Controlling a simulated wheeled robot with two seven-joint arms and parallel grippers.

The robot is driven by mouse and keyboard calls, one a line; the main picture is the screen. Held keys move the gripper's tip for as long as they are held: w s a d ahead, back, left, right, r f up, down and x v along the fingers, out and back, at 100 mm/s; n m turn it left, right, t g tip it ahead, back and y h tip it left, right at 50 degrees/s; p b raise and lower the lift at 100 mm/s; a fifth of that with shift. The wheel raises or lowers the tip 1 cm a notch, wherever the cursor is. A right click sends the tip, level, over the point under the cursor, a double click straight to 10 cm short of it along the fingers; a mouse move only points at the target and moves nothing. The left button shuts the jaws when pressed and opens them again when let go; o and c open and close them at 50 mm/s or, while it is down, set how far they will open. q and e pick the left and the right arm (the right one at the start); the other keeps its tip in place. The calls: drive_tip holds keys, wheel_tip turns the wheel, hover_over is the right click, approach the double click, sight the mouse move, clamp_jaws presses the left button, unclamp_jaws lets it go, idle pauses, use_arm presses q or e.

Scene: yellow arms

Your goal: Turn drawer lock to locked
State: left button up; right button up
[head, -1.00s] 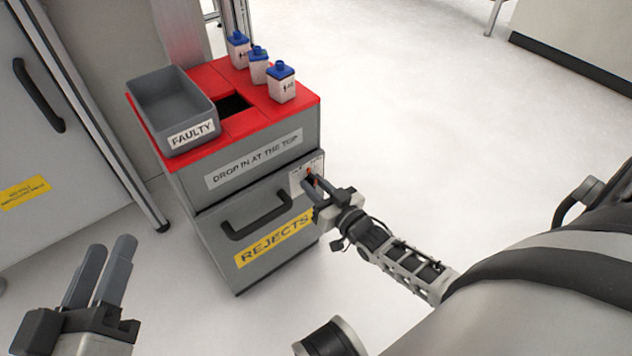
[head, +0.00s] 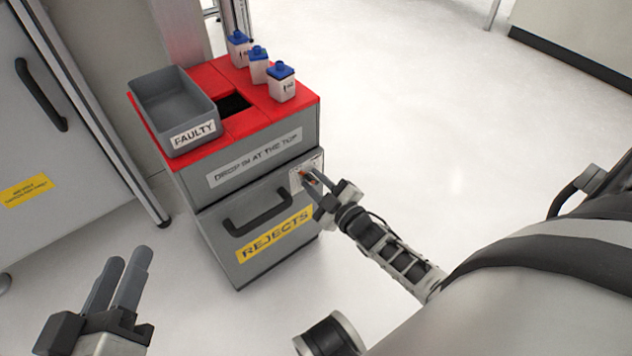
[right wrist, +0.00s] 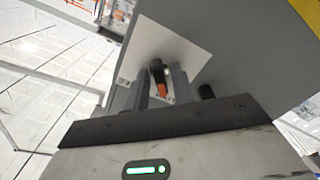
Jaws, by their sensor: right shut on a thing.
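The grey reject cabinet (head: 195,185) has a closed drawer with a black handle (head: 258,212) and a yellow REJECTS label. The drawer lock's white plate (head: 295,181) is at the upper right of the front, partly covered by my gripper. My right gripper (head: 312,180) is shut on the lock's knob. In the right wrist view the black and orange knob (right wrist: 158,76) sits between the two fingers, in front of the white plate (right wrist: 185,55). The plate's markings are too small to read.
The red cabinet top (head: 228,122) carries a grey FAULTY bin (head: 150,98) and three blue-capped bottles (head: 281,88), beside a dark opening. A grey door (head: 70,170) stands at left. The floor at right is clear.

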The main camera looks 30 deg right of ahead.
drive_tip(key=shift+n, duration=0.6)
drive_tip(key=o, duration=0.7)
